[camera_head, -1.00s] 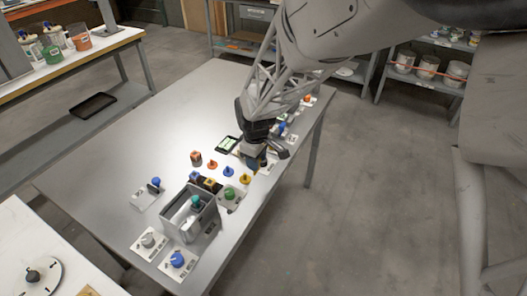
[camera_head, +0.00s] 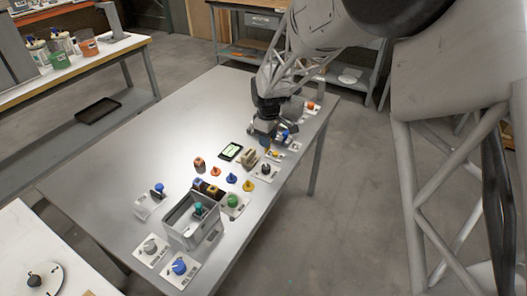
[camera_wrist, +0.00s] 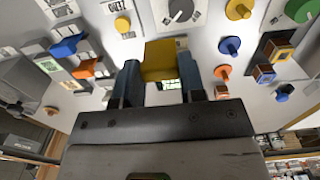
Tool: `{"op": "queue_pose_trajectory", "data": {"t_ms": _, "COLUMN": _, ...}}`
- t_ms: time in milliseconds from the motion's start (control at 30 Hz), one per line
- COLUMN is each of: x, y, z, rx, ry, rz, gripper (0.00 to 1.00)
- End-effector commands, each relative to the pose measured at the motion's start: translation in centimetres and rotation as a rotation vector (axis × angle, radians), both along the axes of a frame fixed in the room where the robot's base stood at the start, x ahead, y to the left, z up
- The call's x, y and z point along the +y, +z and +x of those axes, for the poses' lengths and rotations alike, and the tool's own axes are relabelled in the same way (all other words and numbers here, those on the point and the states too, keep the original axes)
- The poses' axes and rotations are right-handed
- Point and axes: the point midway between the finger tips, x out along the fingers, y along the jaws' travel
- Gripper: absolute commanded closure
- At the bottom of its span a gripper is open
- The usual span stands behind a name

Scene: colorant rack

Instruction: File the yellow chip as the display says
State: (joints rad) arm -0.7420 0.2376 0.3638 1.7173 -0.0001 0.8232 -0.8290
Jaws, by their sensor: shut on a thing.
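My gripper (camera_head: 267,143) is above the far right part of the grey table. In the wrist view, its two fingers (camera_wrist: 160,88) are closed on a flat yellow chip (camera_wrist: 160,60). The chip sticks out beyond the fingertips; in the head view it is too small to make out clearly. The display (camera_head: 231,151), a dark tablet with a pale green screen, lies on the table left of the gripper. Its writing is too small to read.
Blue (camera_head: 231,178), orange (camera_head: 215,171) and yellow (camera_head: 249,185) pegs stand nearer me. A grey open bin (camera_head: 184,227) and labelled knob plates, including a blue one (camera_head: 179,267), occupy the near end. More knob plates line the right edge. The table's left side is clear.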

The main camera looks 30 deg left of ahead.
Motion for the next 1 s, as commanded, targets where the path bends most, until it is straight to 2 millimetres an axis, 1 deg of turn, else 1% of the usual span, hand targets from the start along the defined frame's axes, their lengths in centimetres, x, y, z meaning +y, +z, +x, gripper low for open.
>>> {"op": "queue_pose_trajectory", "data": {"t_ms": 33, "x": 0.3, "y": 0.1, "z": 1.3, "rx": 0.000, "ry": -0.002, "rz": 0.000, "gripper": 0.88}}
{"op": "queue_pose_trajectory", "data": {"t_ms": 100, "x": 0.6, "y": 0.2, "z": 2.9, "rx": -0.001, "ry": -0.002, "rz": 0.000, "gripper": 0.88}}
{"op": "queue_pose_trajectory", "data": {"t_ms": 467, "x": 1.6, "y": 0.9, "z": 11.2, "rx": -0.001, "ry": -0.002, "rz": 0.001, "gripper": 0.88}}
{"op": "queue_pose_trajectory", "data": {"t_ms": 700, "x": 1.8, "y": 1.2, "z": 16.6, "rx": -0.001, "ry": -0.002, "rz": 0.000, "gripper": 0.88}}
{"op": "queue_pose_trajectory", "data": {"t_ms": 800, "x": 1.7, "y": 1.3, "z": 18.8, "rx": -0.001, "ry": -0.002, "rz": 0.000, "gripper": 0.88}}
{"op": "queue_pose_trajectory", "data": {"t_ms": 1000, "x": 1.5, "y": 1.3, "z": 22.1, "rx": 0.000, "ry": -0.002, "rz": 0.000, "gripper": 0.88}}
